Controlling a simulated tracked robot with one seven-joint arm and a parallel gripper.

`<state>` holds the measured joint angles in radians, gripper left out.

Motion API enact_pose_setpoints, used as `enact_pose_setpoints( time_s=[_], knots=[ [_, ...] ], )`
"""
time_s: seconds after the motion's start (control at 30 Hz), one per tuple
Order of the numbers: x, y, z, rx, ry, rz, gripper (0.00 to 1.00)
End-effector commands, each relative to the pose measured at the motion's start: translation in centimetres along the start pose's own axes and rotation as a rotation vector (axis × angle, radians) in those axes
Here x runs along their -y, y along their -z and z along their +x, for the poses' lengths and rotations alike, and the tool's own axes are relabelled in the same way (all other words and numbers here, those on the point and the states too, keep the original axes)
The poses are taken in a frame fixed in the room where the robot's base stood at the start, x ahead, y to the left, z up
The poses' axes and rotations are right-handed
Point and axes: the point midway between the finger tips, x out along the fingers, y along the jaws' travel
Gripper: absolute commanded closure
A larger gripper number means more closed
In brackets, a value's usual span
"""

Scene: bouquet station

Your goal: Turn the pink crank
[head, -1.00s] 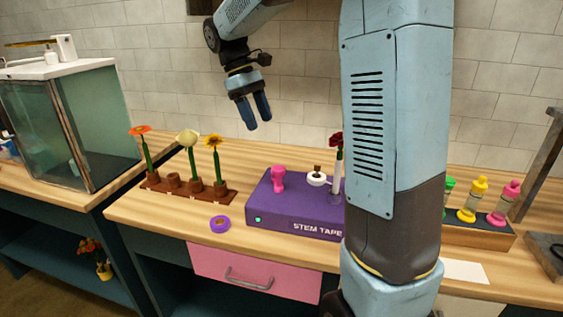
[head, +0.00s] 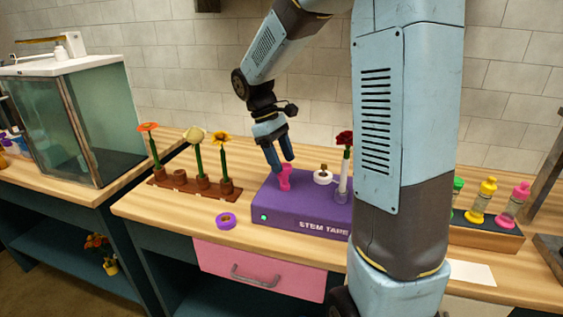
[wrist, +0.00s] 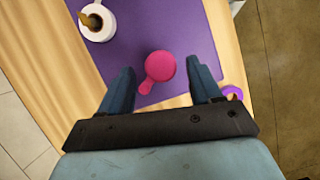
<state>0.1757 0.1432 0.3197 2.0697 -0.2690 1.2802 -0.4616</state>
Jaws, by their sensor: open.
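The pink crank (head: 285,180) stands on top of the purple stem tape machine (head: 300,212), left of its middle. In the wrist view the crank (wrist: 160,66) shows as a round pink knob with a short arm toward the gripper. My gripper (head: 281,166) is open and points down at the crank, its fingertips at about the crank's upper end. In the wrist view my gripper's fingers (wrist: 162,80) lie on either side of the crank, with gaps on both sides. I cannot tell how far above the machine the fingertips are.
A white tape roll (head: 323,177) and a tube holding a red flower (head: 345,140) stand right of the crank. A purple roll (head: 226,221) lies on the bench in front. A brown rack (head: 185,188) with flowers is at left.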

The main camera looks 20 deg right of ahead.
Motion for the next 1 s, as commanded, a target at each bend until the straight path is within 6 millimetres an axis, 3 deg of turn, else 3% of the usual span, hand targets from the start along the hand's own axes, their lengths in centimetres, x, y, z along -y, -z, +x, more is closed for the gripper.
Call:
enact_pose_setpoints(
  time_s=[0.2, 0.47, 1.0],
  knots=[
    [-0.02, -0.03, 1.30, 0.001, 0.000, 0.000, 0.36],
    [-0.03, -0.03, 1.38, 0.000, 0.000, 0.000, 0.36],
    [-0.10, -0.05, 1.34, 0.000, -0.001, 0.001, 0.86]
  ],
)
